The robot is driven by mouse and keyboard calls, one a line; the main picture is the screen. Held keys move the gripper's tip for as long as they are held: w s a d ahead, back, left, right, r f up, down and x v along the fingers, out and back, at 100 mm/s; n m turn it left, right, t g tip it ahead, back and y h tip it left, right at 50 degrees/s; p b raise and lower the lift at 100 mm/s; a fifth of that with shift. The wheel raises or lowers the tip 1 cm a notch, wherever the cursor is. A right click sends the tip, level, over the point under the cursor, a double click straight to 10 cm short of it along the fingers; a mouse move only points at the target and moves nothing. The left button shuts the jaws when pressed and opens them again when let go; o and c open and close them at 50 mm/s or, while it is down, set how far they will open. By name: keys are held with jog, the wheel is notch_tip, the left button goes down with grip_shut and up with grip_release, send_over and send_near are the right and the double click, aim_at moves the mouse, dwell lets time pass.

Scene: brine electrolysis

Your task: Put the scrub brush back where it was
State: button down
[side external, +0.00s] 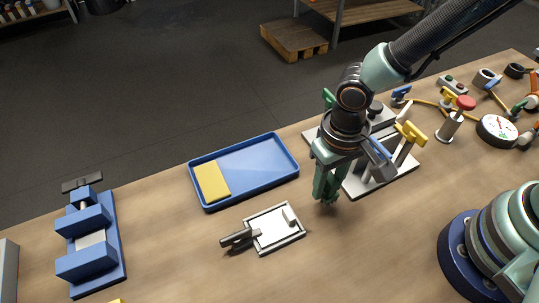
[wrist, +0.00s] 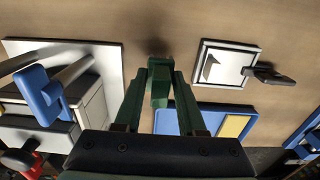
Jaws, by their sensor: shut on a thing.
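My gripper (side external: 327,198) points down over the bare wood, right of the white framed plate and at the near left edge of the valve stand. In the wrist view its two dark green fingers (wrist: 158,88) close on a small dark green block, which seems to be the scrub brush (wrist: 159,70). The fingers hide much of it, and its bristles cannot be made out. It looks to be just above the table, with a dark shadow beyond it; contact cannot be told.
A blue tray (side external: 262,157) holds a yellow pad (side external: 212,182). The white framed plate (side external: 270,238) has a black handle (side external: 235,238). The valve stand (side external: 385,183) with blue and yellow levers is close behind my gripper. A blue vise (side external: 91,250) stands left. The front middle is clear.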

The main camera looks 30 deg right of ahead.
aim_at(325, 195)
jog(key=shift+f, duration=1.9)
jog(key=shift+f, duration=0.15)
jog(key=c, duration=0.5)
grip_release()
